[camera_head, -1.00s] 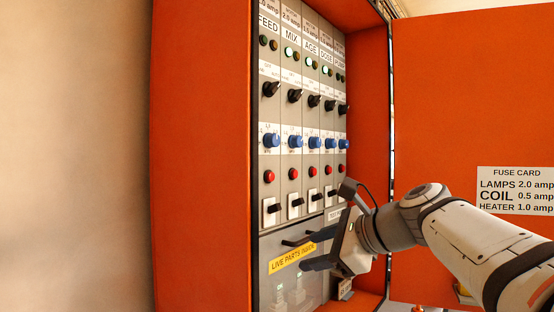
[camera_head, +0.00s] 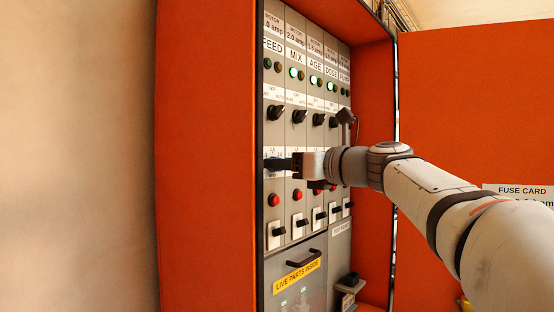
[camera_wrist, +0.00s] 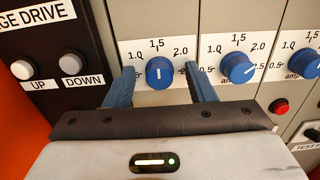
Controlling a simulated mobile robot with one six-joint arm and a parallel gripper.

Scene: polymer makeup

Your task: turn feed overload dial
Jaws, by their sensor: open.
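The feed overload dial (camera_wrist: 159,73) is a round blue knob, leftmost in its row in the wrist view. Its white mark stands about upright, towards the 1.5 on the white scale plate. My gripper (camera_wrist: 160,79) is open, with one blue finger on each side of this dial. I cannot tell whether either finger touches it.
More blue dials (camera_wrist: 237,68) sit close on the right. A dark panel (camera_wrist: 60,45) with UP and DOWN buttons is on the left. Black switches (camera_head: 276,113) are above and red buttons (camera_head: 274,199) below. The orange cabinet side (camera_head: 208,150) stands at the left.

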